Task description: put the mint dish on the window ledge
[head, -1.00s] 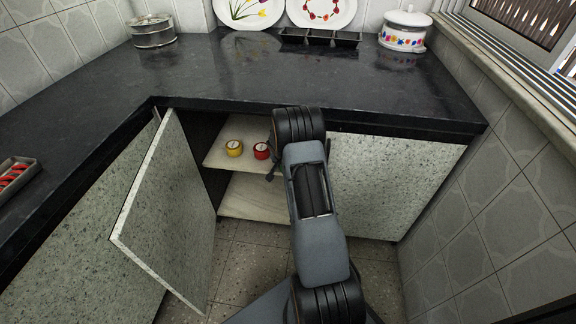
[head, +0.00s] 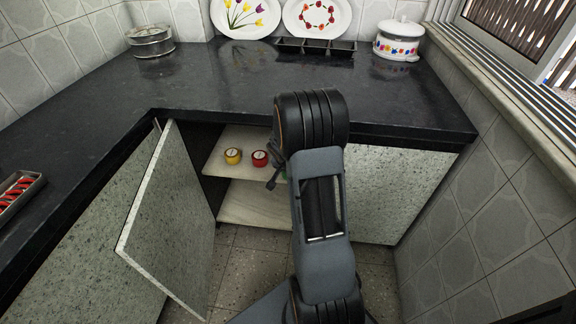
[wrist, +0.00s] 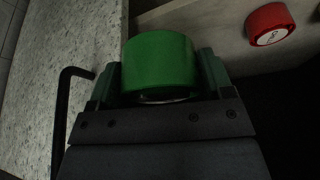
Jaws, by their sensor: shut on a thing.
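My gripper (wrist: 160,72) is shut on a green round dish (wrist: 160,58), with one finger on each side of it. I cannot read a label on it, so I cannot confirm it is the mint dish. In the head view my arm hides most of the gripper; a sliver of green (head: 284,176) shows beside the arm, in front of the open cupboard. The window ledge (head: 497,98) is the pale sill along the right wall under the window. I see nothing standing on its visible part.
A yellow tin (head: 233,156) and a red tin (head: 260,158) stand on the upper cupboard shelf (head: 226,139). The cupboard door (head: 170,225) stands open at left. The dark counter (head: 200,85) is mostly clear; a white pot (head: 398,42) and black tray (head: 315,47) stand at the back.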

